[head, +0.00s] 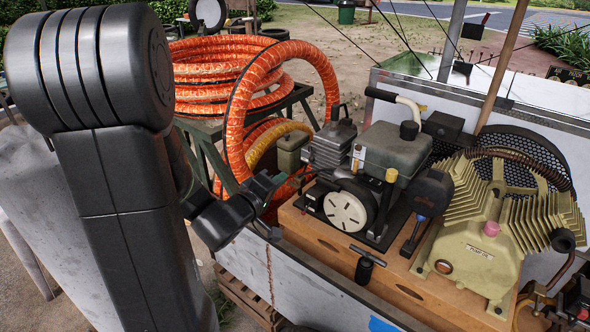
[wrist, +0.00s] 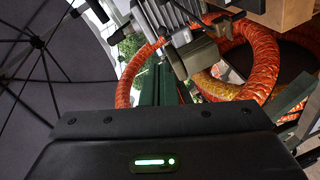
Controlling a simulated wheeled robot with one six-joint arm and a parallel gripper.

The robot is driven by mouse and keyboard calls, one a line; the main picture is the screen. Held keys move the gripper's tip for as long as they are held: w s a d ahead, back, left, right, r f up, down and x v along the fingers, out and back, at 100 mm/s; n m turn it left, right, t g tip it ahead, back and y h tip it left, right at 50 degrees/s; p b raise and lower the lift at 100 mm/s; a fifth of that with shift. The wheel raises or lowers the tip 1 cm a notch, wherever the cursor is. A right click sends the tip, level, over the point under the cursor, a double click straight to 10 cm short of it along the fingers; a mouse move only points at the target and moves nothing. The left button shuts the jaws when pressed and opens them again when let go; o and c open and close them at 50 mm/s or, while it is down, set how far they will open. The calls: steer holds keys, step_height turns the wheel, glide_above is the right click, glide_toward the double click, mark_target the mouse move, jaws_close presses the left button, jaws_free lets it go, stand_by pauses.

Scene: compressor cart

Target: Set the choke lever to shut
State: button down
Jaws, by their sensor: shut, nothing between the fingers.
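The small engine (head: 345,150) sits on the cart, with a grey finned cylinder, a tank on top and a pale round recoil cover. I cannot make out the choke lever for certain in either view. A tan box (head: 290,152) sits at the engine's left side; it also shows in the wrist view (wrist: 198,55). My gripper (head: 276,182) is shut and empty, in front of and below that box, left of the recoil cover. In the wrist view its dark housing fills the bottom, and the engine's finned part is at the top. I cannot tell whether it touches anything.
Orange hose coils (head: 225,72) lie on a green stand behind my gripper. A T-handle (head: 366,262) stands at the front of the wooden base (head: 330,235). The tan compressor pump (head: 490,235) is to the right. Open ground lies beyond the cart.

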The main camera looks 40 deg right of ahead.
steer(key=m, duration=0.5)
steer(key=m+g+b, duration=0.4)
steer(key=m+b, duration=0.1)
steer(key=m, duration=2.4)
glide_toward(310, 160)
steer(key=x, duration=0.7)
steer(key=shift+a, duration=0.1)
